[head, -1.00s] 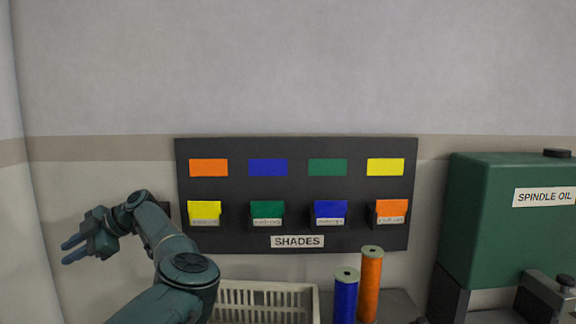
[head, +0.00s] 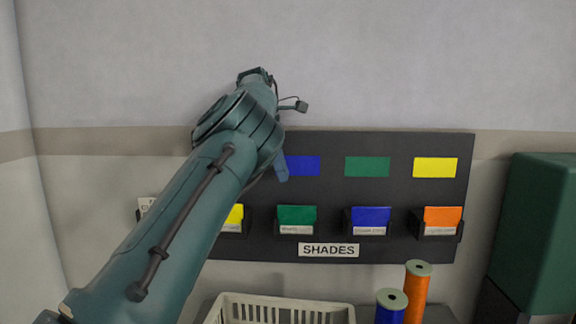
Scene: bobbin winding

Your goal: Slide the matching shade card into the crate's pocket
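The dark shade board (head: 404,248) hangs on the wall, labelled SHADES. Its lower row of holders has a yellow card (head: 235,216), a green card (head: 297,214), a blue card (head: 370,216) and an orange card (head: 442,214). My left gripper (head: 282,168) is in front of the board's upper left part, above the card holders. One bluish finger shows and the rest is behind my arm, so its opening is hidden. The cream crate (head: 283,301) is at the bottom edge, cut off. I cannot see its pocket. My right gripper is out of view.
Above the cards are blue (head: 303,166), green (head: 367,167) and yellow (head: 435,167) swatches; my arm covers the upper left spot. An orange bobbin (head: 416,293) and a blue bobbin (head: 391,306) stand right of the crate. A green tank (head: 540,235) is at far right.

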